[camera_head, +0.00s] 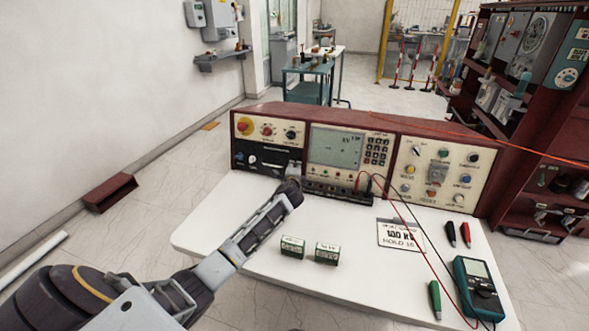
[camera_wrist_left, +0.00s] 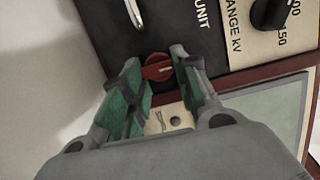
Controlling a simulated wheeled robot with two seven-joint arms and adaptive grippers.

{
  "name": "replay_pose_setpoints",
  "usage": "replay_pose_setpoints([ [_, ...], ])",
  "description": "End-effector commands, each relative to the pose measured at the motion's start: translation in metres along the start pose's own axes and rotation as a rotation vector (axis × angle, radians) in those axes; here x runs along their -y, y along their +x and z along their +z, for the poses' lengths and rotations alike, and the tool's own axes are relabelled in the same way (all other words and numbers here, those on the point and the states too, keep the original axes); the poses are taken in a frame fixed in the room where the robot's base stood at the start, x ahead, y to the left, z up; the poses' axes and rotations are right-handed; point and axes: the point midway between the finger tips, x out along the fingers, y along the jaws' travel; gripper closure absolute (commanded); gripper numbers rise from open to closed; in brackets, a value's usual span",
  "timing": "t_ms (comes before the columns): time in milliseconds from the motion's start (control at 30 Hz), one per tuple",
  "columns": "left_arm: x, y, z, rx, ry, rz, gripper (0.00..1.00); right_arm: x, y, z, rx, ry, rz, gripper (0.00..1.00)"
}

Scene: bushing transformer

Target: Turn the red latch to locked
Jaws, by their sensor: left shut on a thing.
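The red latch (camera_wrist_left: 157,68) shows in the left wrist view as a small red knob on the console's front panel. It sits between the fingertips of my left gripper (camera_wrist_left: 152,66), which is shut on it. In the head view my left gripper (camera_head: 294,176) reaches the lower edge of the left panel section of the test console (camera_head: 335,122) and hides the latch. Below the latch is a pale label plate (camera_wrist_left: 168,118) with a dark hole and small markings; I cannot read them. My right gripper is not in view.
A black range knob (camera_wrist_left: 270,13) sits beside the gripper. The table's middle is largely free.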

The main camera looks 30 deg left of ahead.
Motion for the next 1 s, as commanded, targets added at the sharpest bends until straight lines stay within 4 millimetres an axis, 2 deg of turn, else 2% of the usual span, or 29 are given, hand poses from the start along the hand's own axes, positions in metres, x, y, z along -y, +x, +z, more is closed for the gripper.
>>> replay_pose_setpoints([
  [633,-0.0007,0.0004,0.0015,0.003,-0.037,0.011,0.94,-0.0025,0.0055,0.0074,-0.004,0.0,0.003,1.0],
  [667,-0.0007,0.0004,0.0015,0.003,-0.036,0.011,0.66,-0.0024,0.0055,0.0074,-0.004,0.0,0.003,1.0],
  [700,-0.0007,0.0004,0.0014,0.003,-0.036,0.011,0.61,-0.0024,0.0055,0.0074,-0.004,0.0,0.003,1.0],
  [1000,-0.0001,0.0001,0.0005,0.001,-0.036,0.009,0.61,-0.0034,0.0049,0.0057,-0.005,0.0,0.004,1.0],
])
